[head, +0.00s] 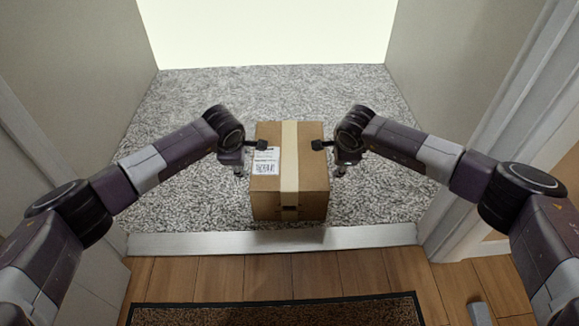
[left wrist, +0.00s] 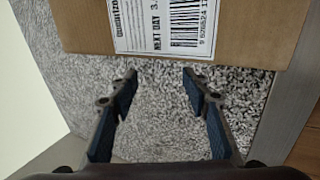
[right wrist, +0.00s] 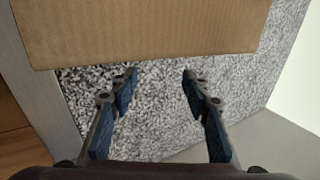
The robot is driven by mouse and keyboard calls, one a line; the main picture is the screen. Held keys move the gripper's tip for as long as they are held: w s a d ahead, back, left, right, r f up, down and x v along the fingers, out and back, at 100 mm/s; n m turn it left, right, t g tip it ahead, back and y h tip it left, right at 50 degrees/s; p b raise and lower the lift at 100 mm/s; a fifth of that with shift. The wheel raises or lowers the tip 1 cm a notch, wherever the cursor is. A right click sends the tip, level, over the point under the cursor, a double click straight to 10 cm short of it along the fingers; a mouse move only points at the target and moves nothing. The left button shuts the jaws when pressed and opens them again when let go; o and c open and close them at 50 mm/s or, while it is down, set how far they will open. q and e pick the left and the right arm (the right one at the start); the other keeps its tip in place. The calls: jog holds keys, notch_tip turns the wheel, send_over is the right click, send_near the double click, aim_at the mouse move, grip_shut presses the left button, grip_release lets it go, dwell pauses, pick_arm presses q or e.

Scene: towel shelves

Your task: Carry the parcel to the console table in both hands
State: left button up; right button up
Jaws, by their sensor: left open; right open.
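The parcel (head: 308,165) is a brown cardboard box with a pale tape strip down its middle and a white label on its top left. It sits on the grey carpet just beyond the doorway. My left gripper (head: 243,170) is at its left side, and my right gripper (head: 346,166) is at its right side. In the left wrist view the parcel (left wrist: 240,35) with its label is ahead of the open, empty fingers (left wrist: 160,75). In the right wrist view the parcel's plain side (right wrist: 150,28) is ahead of the open, empty fingers (right wrist: 160,75). The console table is not in view.
A pale metal threshold (head: 270,239) crosses the doorway in front of the parcel. Door frames (head: 482,150) and walls stand on both sides. A dark-edged doormat (head: 275,314) lies on the wooden floor (head: 215,278) nearer to me. Carpet (head: 270,92) is clear behind the parcel.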

pick_arm(q)
jog(key=x, duration=0.8)
jog(key=shift+w+f, duration=0.1)
jog(key=shift+f, duration=0.05)
pick_arm(e)
jog(key=x, duration=0.8)
jog(key=shift+w+f, duration=0.1)
jog(key=shift+f, duration=0.05)
pick_arm(q)
jog(key=shift+d, duration=0.75)
pick_arm(e)
jog(key=shift+a, duration=0.75)
